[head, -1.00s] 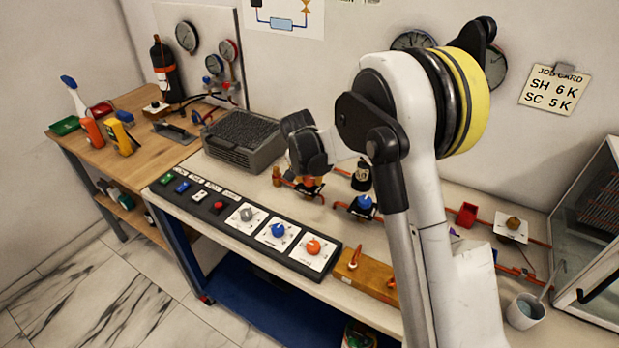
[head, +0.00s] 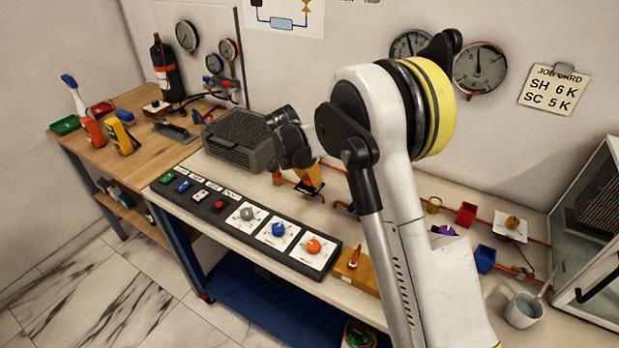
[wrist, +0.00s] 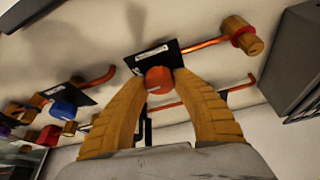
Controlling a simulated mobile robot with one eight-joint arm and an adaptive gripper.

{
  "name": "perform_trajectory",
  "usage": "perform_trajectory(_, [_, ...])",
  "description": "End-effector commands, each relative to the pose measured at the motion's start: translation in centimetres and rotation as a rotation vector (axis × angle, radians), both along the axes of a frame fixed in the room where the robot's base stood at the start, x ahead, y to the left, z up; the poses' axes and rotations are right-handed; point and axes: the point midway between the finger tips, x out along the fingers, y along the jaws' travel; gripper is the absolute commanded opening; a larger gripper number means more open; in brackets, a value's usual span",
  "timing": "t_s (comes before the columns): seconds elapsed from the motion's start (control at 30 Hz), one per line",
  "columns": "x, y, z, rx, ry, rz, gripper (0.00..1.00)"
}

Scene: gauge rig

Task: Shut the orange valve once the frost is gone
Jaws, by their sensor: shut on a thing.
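The orange valve (wrist: 158,80) shows in the wrist view as a round orange-red knob in front of a black label plate (wrist: 154,58) on a copper pipe. My gripper (wrist: 160,82) has its two ochre fingers on either side of this knob, shut on it. In the head view my gripper (head: 309,186) is low over the bench's pipework, and its fingers mostly hide the knob. I can make out no frost on the pipe parts in view, but they are small and partly hidden. The label text is unreadable.
A blue valve (wrist: 63,108) sits beside the orange one in the wrist view. A control panel (head: 262,262) with grey, blue and orange knobs lines the bench front. A grey finned unit (head: 238,138) stands left of my gripper. A mug (head: 524,309) stands at right.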

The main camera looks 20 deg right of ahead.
Motion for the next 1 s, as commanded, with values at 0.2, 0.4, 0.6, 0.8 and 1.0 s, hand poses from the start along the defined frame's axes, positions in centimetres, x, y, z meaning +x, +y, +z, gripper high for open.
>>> perform_trajectory(0.2, [-0.1,0.0,-0.1,0.001,0.003,-0.001,0.04])
perform_trajectory(0.4, [-0.1,0.0,-0.1,0.0,0.001,0.0,0.57])
perform_trajectory(0.6, [0.0,0.0,0.0,0.001,0.001,0.001,0.57])
perform_trajectory(0.8, [-0.4,0.6,1.7,0.0,0.0,0.002,0.57])
perform_trajectory(1.0, [-1.4,2.0,5.8,0.001,0.0,0.002,0.57])
